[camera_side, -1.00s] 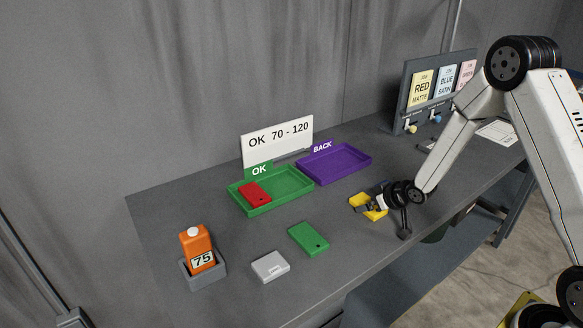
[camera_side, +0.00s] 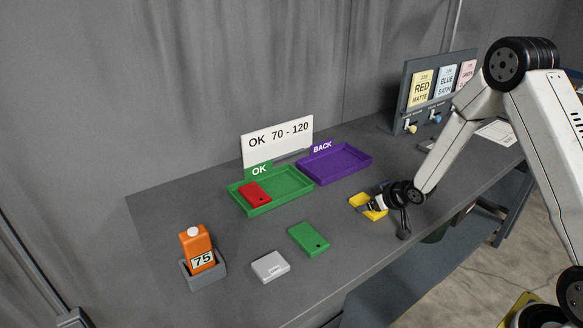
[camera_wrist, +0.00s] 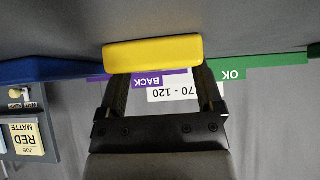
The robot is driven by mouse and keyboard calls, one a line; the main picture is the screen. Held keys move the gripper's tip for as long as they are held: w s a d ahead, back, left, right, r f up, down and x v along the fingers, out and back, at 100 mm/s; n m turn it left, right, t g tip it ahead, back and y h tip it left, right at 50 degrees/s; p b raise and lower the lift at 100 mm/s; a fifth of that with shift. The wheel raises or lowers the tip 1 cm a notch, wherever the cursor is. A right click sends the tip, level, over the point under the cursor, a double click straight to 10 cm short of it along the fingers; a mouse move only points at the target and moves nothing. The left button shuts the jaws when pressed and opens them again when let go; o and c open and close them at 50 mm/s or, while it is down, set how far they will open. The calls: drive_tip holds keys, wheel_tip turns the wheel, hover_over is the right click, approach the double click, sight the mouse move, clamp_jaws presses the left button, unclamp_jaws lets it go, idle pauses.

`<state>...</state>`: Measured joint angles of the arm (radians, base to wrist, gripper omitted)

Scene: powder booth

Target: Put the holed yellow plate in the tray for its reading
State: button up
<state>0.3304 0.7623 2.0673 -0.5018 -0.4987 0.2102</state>
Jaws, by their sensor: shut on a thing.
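The yellow plate (camera_side: 362,207) is at the right part of the bench in the side view. My gripper (camera_side: 379,203) is shut on it. In the wrist view the plate (camera_wrist: 153,53) shows as a yellow bar across the fingertips of my gripper (camera_wrist: 157,80); its hole cannot be made out. I cannot tell whether it touches the bench. The green OK tray (camera_side: 287,203) holds a red plate (camera_side: 254,193). The empty purple BACK tray (camera_side: 336,168) stands behind it to the right. The orange gauge (camera_side: 197,246) reads 75.
A sign (camera_side: 278,139) reads OK 70 - 120. The gauge sits in a grey holder (camera_side: 205,280). A green plate (camera_side: 308,238) and a light grey block (camera_side: 270,266) lie in front of the trays. A job-card panel (camera_side: 437,90) stands at the back right.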

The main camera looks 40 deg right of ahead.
drive_tip(key=shift+r, duration=0.2)
wheel_tip(320, 180, up, 10)
drive_tip(key=shift+f, duration=0.15)
idle(0.6)
drive_tip(key=shift+a, duration=0.1)
idle(0.5)
drive_tip(key=a+r, duration=0.3)
drive_tip(key=a, duration=0.8)
drive_tip(key=w+f, duration=0.2)
drive_tip(key=w, duration=0.9)
drive_tip(key=w+a+f, duration=0.1)
drive_tip(key=w+f, duration=0.1)
drive_tip(key=w, duration=0.9)
drive_tip(key=shift+a, duration=0.2)
drive_tip(key=shift+f, duration=0.1)
